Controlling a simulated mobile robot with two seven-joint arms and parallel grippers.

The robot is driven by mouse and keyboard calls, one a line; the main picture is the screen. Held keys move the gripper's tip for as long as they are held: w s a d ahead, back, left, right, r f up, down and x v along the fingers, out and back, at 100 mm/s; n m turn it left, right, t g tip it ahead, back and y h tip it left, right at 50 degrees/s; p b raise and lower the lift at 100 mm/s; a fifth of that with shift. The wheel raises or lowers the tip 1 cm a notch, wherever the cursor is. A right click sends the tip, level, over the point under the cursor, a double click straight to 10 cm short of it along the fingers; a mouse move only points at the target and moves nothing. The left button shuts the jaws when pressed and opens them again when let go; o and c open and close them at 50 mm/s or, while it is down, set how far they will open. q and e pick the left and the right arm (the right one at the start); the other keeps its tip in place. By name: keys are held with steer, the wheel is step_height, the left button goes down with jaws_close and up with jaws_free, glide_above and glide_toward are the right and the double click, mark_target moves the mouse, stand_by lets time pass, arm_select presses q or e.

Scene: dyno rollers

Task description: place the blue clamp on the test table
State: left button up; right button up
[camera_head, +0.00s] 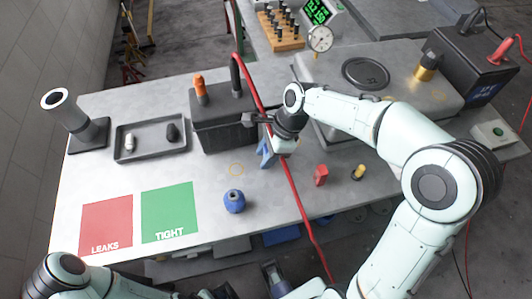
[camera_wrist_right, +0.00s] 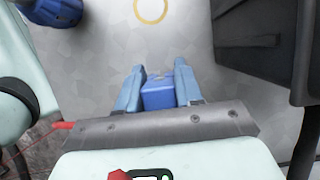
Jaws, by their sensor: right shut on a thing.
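The blue clamp (camera_wrist_right: 158,94) is a small blue block between the two light-blue fingers of my right gripper (camera_wrist_right: 158,88), which is shut on it. In the head view my right gripper (camera_head: 265,152) points down just right of the black battery, and its wrist and fingers mostly hide the clamp. I cannot tell whether the clamp touches the table. The grey test table (camera_head: 205,165) lies beneath, with a thin yellow ring (camera_head: 236,170) left of the gripper; the ring also shows in the wrist view (camera_wrist_right: 151,10).
The black battery (camera_head: 222,130) stands close left of the gripper. A red cable (camera_head: 294,190) runs past the gripper. A blue round part (camera_head: 234,201), a red clamp (camera_head: 321,175) and a small yellow-black part (camera_head: 358,172) stand nearby. Red (camera_head: 106,226) and green (camera_head: 169,211) mats lie left.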

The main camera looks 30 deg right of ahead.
steer(key=shift+f, duration=0.1)
steer(key=o, duration=1)
steer(key=shift+o, duration=0.2)
steer(key=p+v, duration=0.2)
steer(key=v, duration=1)
